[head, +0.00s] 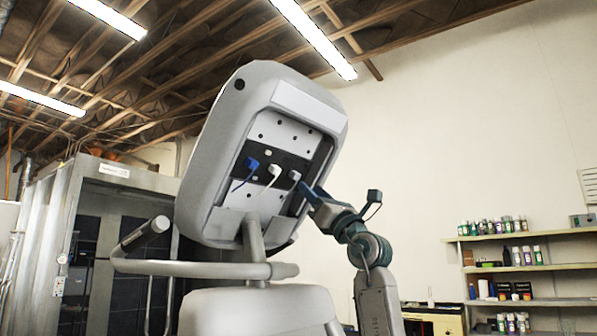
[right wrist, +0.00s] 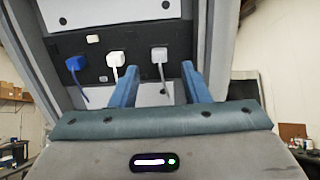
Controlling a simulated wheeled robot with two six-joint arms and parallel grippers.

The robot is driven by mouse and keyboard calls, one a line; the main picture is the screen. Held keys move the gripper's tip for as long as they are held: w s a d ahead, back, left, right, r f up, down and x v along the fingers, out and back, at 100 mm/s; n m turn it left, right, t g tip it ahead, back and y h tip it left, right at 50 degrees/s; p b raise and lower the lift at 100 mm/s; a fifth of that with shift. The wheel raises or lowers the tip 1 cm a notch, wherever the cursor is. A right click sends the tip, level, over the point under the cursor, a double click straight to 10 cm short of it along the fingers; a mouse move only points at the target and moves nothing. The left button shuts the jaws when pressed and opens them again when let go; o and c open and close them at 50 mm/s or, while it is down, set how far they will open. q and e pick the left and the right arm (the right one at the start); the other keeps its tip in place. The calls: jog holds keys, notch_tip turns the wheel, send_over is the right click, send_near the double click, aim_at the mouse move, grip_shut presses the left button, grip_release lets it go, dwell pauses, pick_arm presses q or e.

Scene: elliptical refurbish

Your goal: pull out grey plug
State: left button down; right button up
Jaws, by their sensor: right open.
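The grey plug (head: 295,175) sits in the black socket panel on the back of the elliptical's console, the rightmost of three plugs. It also shows in the right wrist view (right wrist: 159,56), with its cord hanging down. A white plug (right wrist: 117,59) and a blue plug (right wrist: 74,63) sit to its left. My right gripper (head: 306,187) is at the lower right of the grey plug in the head view. In the right wrist view its two blue fingers (right wrist: 157,75) are open and apart, with the grey plug and cord between them in the picture. Whether they touch it cannot be told.
The console housing (head: 212,150) surrounds the recessed panel (right wrist: 140,68), with raised side walls. The elliptical's handlebar (head: 210,268) and post stand below it. Shelves with bottles (head: 520,268) are far right by the wall.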

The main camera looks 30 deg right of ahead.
aim_at(298, 177)
jog(key=p+x, duration=0.2)
jog(key=x, duration=0.3)
jog(key=shift+w+a+r, duration=0.2)
jog(key=shift+w, duration=0.1)
jog(key=shift+w+a+r+p, duration=0.1)
jog(key=shift+w+r+p, duration=0.4)
jog(key=shift+r+p, duration=0.1)
jog(key=shift+w+f, duration=0.1)
